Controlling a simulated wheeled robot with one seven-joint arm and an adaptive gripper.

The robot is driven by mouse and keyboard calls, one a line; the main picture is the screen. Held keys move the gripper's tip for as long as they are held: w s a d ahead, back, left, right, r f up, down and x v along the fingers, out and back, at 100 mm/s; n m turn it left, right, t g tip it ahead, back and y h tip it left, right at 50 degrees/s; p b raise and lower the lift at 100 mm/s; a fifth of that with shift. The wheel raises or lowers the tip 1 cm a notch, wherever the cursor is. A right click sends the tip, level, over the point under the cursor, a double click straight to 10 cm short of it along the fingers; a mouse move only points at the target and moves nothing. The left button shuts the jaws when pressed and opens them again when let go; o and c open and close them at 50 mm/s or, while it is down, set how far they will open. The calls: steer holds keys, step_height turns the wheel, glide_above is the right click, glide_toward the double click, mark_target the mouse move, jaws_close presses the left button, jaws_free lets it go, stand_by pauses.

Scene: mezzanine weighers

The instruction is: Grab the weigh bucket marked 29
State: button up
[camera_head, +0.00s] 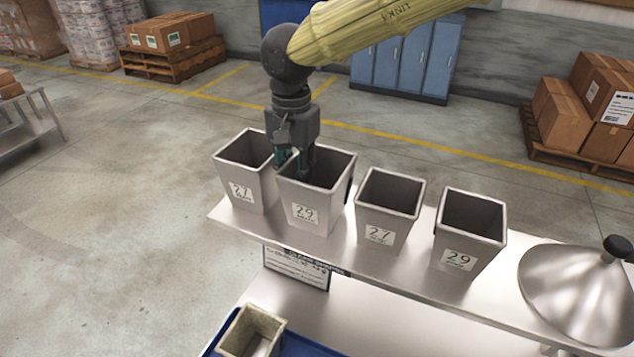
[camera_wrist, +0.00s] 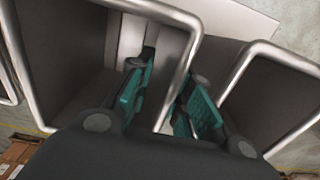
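Four grey tapered weigh buckets stand in a row on a steel shelf. The second from the left is marked 29 (camera_head: 304,214), and the rightmost is also marked 29 (camera_head: 470,233); the small print under the numbers is hard to read. My gripper (camera_head: 293,165) points down at the left wall of the second bucket. In the wrist view my gripper's (camera_wrist: 168,88) teal fingers are apart, with that bucket's rim (camera_wrist: 182,70) between them. One finger is inside the bucket and the other is outside, in the gap beside the neighbouring bucket (camera_wrist: 238,75).
Buckets marked 27 stand leftmost (camera_head: 241,190) and third (camera_head: 380,236), close on both sides of the second bucket. The steel shelf (camera_head: 400,275) has a shiny cone with a black knob (camera_head: 585,290) at right. Below sits a small open container (camera_head: 238,328) on blue.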

steer(key=shift+f, duration=0.2)
jaws_close()
steer(key=shift+r, duration=0.15)
